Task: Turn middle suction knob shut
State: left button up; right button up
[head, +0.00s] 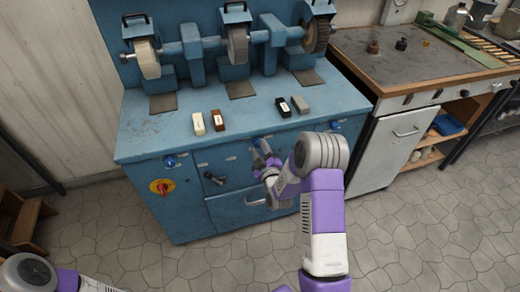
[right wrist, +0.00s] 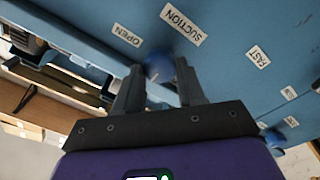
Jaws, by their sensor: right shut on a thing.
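The middle suction knob is a round blue knob (right wrist: 158,66) on the blue front panel. In the right wrist view it sits between the two dark fingers of my right gripper (right wrist: 160,80), which is shut on it. A pale mark shows on the knob, and the labels "OPEN" and "SUCTION" are beside it. In the head view my right gripper (head: 264,157) reaches the middle of the machine front and mostly hides this knob. Only part of my left arm shows at the bottom left, without its gripper.
The blue grinding machine (head: 142,139) carries several wheels. Other blue knobs sit on its front at left (head: 170,161) and right (head: 335,125). A red and yellow switch (head: 161,187) is lower left. A workbench (head: 400,62) stands at right. The tiled floor in front is clear.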

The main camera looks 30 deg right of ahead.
jog(key=shift+f, duration=0.1)
jog(key=o, duration=1.1)
jog(key=shift+c, duration=0.2)
jog(key=shift+s, duration=0.1)
jog(key=p+v, duration=0.1)
jog(key=v, duration=0.6)
jog(key=shift+s, duration=0.25)
jog(key=shift+a, duration=0.1)
jog(key=s+a+f+m+g+y+p, duration=0.45)
jog(key=a+f+g, duration=0.35)
jog(key=a+f, duration=0.2)
jog(key=s+a+f+m+g+y+p, duration=0.1)
jog(key=s+a+m+g+y+p, duration=0.1)
jog(key=s+a+g, duration=0.3)
jog(key=s+a+f+m+g+y+p, duration=0.2)
jog(key=s+a+g, duration=0.2)
jog(key=s+a, duration=0.4)
jog(key=s, duration=0.4)
jog(key=shift+s+f+m+g, duration=0.25)
jog(key=shift+f+m+g, duration=0.1)
jog(key=shift+g, duration=0.05)
